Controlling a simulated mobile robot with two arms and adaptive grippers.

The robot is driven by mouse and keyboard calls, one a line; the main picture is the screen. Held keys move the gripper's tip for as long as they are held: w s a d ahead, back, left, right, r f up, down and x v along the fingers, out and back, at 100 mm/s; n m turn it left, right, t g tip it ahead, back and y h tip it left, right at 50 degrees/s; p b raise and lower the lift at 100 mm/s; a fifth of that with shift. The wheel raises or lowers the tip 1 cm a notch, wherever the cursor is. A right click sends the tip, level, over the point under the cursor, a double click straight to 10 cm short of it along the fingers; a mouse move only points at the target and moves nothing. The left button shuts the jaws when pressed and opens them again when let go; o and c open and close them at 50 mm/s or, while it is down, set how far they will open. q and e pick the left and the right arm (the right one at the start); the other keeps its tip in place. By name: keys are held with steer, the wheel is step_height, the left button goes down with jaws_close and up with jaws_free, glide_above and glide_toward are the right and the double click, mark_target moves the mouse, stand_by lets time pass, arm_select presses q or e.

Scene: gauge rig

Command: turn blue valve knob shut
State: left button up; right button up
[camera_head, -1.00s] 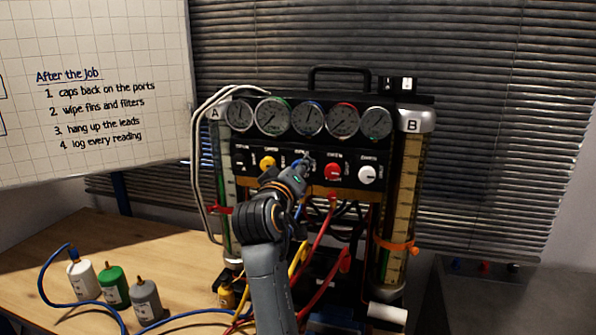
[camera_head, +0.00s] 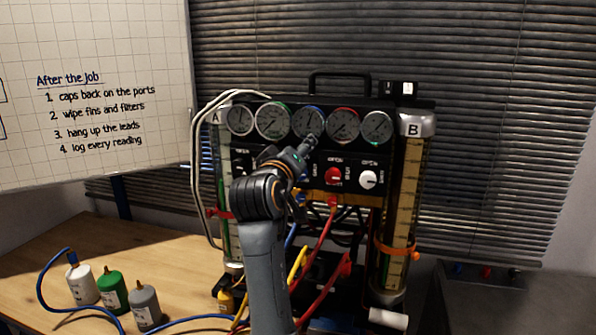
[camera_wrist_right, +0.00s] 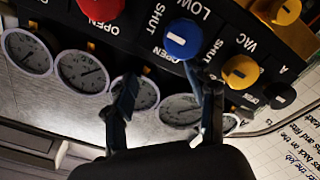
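The blue valve knob (camera_wrist_right: 182,38) shows in the right wrist view, with a white mark on its face pointing toward the left, near the word SHUT. "OPEN" is printed just below it there. My right gripper (camera_wrist_right: 165,88) is open and empty; its two fingers are apart, short of the knob, over the gauge row. In the head view my right gripper (camera_head: 312,143) is in front of the panel, just under the blue-rimmed gauge, and hides most or all of the blue knob. My left gripper is not in view.
The red knob (camera_head: 333,175) and white knob (camera_head: 367,179) sit right of my gripper. The yellow knob (camera_wrist_right: 240,72) neighbours the blue one. Gauges (camera_head: 343,125) line the panel above. Red hoses (camera_head: 322,235) hang below. Bottles (camera_head: 113,288) stand on the table at left.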

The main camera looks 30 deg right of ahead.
mark_target(303, 125)
step_height(303, 125, up, 5)
steer(key=shift+r, duration=0.1)
steer(key=shift+s, duration=0.1)
stand_by(0.3)
